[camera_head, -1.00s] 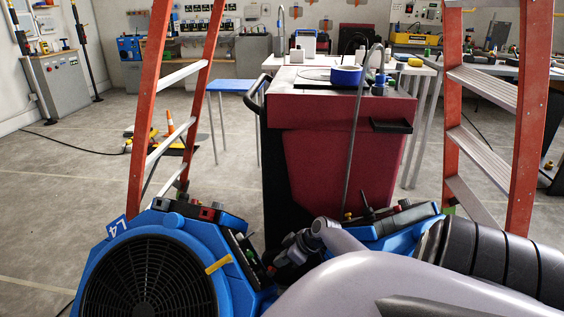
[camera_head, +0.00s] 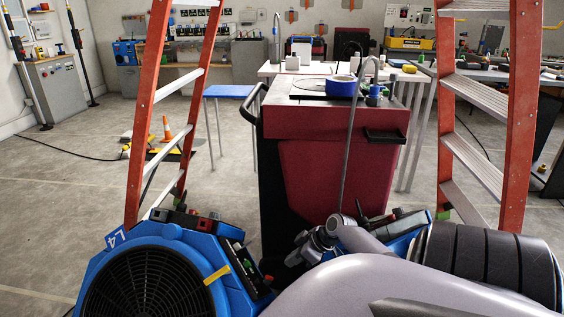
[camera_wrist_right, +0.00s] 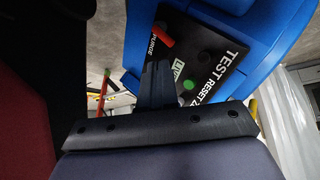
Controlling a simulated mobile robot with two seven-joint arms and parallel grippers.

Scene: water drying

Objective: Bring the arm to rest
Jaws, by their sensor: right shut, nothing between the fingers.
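My right arm comes in from the bottom right in the head view. Its gripper (camera_head: 292,258) is small and partly hidden against the dark gear, just right of a blue air mover (camera_head: 205,252). In the right wrist view the dark fingers (camera_wrist_right: 157,82) are together with nothing between them. They point at a black control panel (camera_wrist_right: 205,62) on a blue housing, with a red switch and a green button. Whether they touch it I cannot tell. My left gripper is not in view.
A second blue machine (camera_head: 405,232) is partly behind my right arm. A red cart (camera_head: 335,165) stands ahead, holding a blue tape roll (camera_head: 341,87). Orange ladder legs (camera_head: 522,120) rise on both sides. Floor at the left (camera_head: 60,200) is mostly open.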

